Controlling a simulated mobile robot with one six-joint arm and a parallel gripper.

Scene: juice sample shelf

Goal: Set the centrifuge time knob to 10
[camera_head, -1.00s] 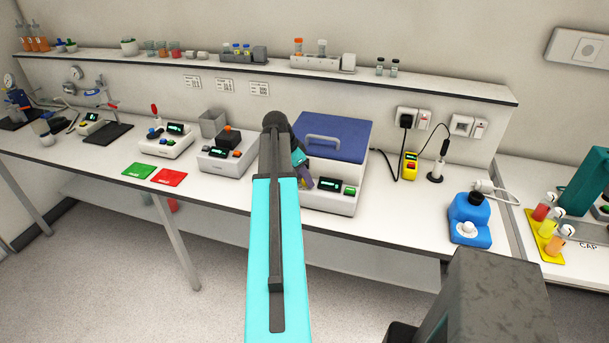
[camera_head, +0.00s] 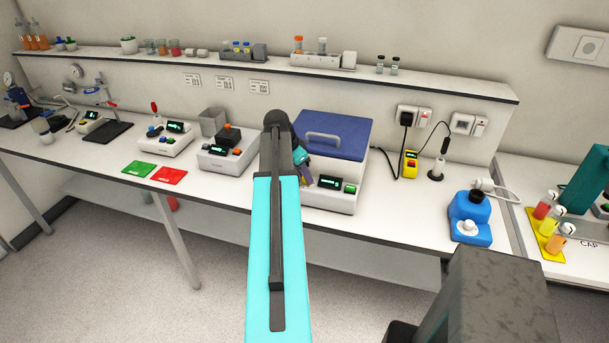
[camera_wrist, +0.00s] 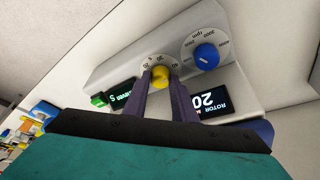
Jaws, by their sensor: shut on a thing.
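The centrifuge is a white box with a blue lid (camera_head: 335,138), standing on the bench in the head view, with a dark display and a green button on its front. In the wrist view its front panel shows a yellow knob (camera_wrist: 160,76) inside a white numbered dial. My gripper (camera_wrist: 162,80) is shut on the yellow knob, one purple finger on each side. A blue knob (camera_wrist: 206,54) with an rpm scale sits to the right of it. A display (camera_wrist: 209,101) reads 20 beside the word ROTOR. In the head view my arm hides the knobs and most of my gripper (camera_head: 306,178).
A yellow device (camera_head: 410,162) with a cable and a blue device (camera_head: 470,217) stand to the right. A shelf (camera_head: 440,83) runs above the bench.

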